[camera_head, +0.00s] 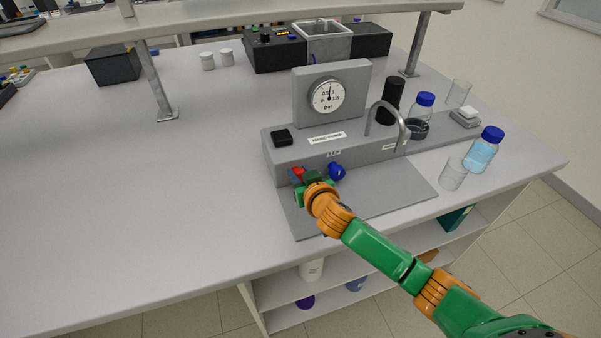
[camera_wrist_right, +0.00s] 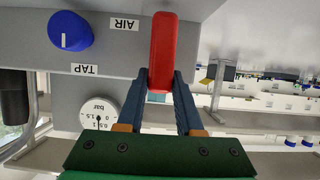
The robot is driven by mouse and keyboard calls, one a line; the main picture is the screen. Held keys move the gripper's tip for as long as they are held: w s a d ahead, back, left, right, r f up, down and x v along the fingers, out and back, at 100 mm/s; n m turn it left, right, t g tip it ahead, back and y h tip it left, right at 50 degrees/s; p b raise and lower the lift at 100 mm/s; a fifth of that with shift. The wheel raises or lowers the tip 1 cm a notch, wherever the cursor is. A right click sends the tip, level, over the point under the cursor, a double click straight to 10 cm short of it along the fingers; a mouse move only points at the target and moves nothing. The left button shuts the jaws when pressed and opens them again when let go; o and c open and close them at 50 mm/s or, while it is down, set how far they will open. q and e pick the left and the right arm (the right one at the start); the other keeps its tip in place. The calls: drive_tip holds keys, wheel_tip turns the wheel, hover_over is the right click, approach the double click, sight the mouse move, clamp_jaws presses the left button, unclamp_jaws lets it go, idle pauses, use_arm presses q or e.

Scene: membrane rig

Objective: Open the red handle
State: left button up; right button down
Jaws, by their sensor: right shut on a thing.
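The red handle (camera_head: 298,172) is on the front of the grey rig (camera_head: 360,154), mostly hidden behind my right gripper in the head view. In the right wrist view the red handle (camera_wrist_right: 161,52) stands lengthwise beside the AIR label (camera_wrist_right: 125,23). My right gripper (camera_wrist_right: 162,82) has its two blue fingers on either side of the handle's end and is shut on it. In the head view the right gripper (camera_head: 300,182) is at the rig's front face, left of the blue knob (camera_head: 336,171). My left gripper is not in view.
A pressure gauge (camera_head: 327,96) stands on the rig, with a curved metal spout (camera_head: 388,120) to its right. A glass beaker (camera_head: 453,174) and a blue-capped bottle (camera_head: 482,152) stand near the right edge.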

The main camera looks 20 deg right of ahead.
drive_tip(key=shift+a+f+n+h, duration=0.1)
drive_tip(key=shift+a+n+h, duration=0.25)
drive_tip(key=shift+n+h, duration=0.3)
drive_tip(key=shift+a+f+n+h, duration=0.1)
drive_tip(key=shift+a+n+h, duration=0.15)
drive_tip(key=shift+n, duration=0.4)
drive_tip(key=n+h+b, duration=0.1)
drive_tip(key=a+n+b, duration=0.1)
drive_tip(key=shift+f+n+t+h, duration=0.3)
drive_tip(key=shift+f+h, duration=0.05)
drive_tip(key=shift+h, duration=0.05)
drive_tip(key=n+h+b, duration=0.1)
drive_tip(key=n+b, duration=0.1)
drive_tip(key=f+n+t+h+b, duration=0.1)
drive_tip(key=n+b, duration=0.1)
drive_tip(key=shift+a+f, duration=0.1)
drive_tip(key=shift+a, duration=0.3)
drive_tip(key=shift+a+f+n+t+h+b, duration=0.1)
drive_tip(key=shift+f+n+t+h+b, duration=0.15)
drive_tip(key=shift+n+b, duration=0.4)
drive_tip(key=shift+n+t+h+b, duration=0.15)
drive_tip(key=shift+n+t+b, duration=0.2)
drive_tip(key=shift+n+b, duration=0.25)
drive_tip(key=shift+n, duration=0.25)
